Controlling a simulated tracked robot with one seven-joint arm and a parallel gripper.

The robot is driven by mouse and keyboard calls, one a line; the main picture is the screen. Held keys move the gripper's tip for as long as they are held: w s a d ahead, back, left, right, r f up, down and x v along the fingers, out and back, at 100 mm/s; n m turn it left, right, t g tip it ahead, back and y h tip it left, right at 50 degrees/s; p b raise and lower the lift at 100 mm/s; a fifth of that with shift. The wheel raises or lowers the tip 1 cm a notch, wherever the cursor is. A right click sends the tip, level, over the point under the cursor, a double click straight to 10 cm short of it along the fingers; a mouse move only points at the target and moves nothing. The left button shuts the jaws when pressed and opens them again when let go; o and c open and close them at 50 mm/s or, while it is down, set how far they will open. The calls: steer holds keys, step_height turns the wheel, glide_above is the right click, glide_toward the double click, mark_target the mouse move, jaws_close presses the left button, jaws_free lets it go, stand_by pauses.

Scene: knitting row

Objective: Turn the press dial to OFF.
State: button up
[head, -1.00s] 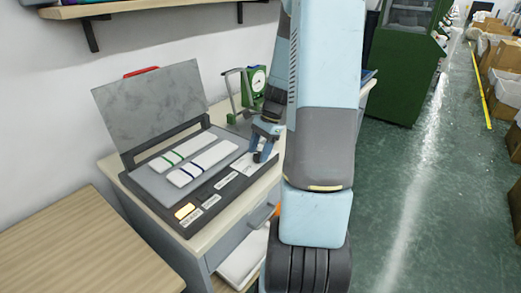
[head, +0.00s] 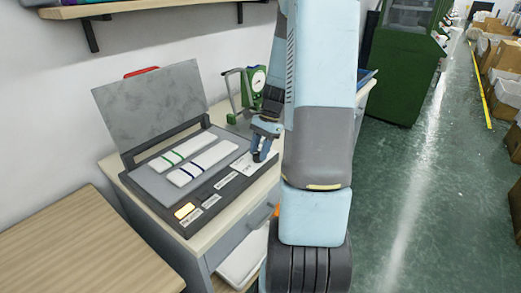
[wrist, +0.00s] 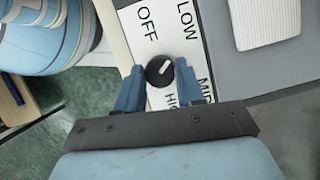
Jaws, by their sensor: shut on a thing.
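The press (head: 141,187) stands open on the table, its grey lid (head: 150,105) raised at the back. The small black round dial (wrist: 160,72) with a white mark sits on a white label plate (wrist: 133,18) in the wrist view. The plate reads OFF, LOW, MID and HI. The mark points up and right, roughly between LOW and MID; which it lines up with is hard to tell. My gripper (wrist: 158,79) has its blue fingers on both sides of the dial, shut on it. In the head view my gripper (head: 261,153) is at the press's front right corner, hiding the dial.
A green gauge (head: 253,80) stands behind. A wooden table (head: 75,245) is at left.

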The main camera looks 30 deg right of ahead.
steer(key=n, duration=0.1)
steer(key=n+g, duration=0.1)
steer(key=n, duration=0.1)
steer(key=n+h, duration=0.1)
steer(key=n, duration=0.1)
steer(key=shift+w+a+g, duration=0.2)
steer(key=shift+w+g, duration=0.15)
steer(key=shift+g, duration=0.05)
steer(key=n+g+h, duration=0.1)
steer(key=n, duration=0.4)
steer(key=shift+a, duration=0.15)
steer(key=shift+n+h, duration=0.3)
steer(key=shift+n, duration=0.1)
steer(key=o, duration=1)
steer(key=shift+r, duration=0.1)
steer(key=v, duration=1.3)
steer(key=shift+w+r, duration=0.2)
steer(key=shift+w, duration=0.15)
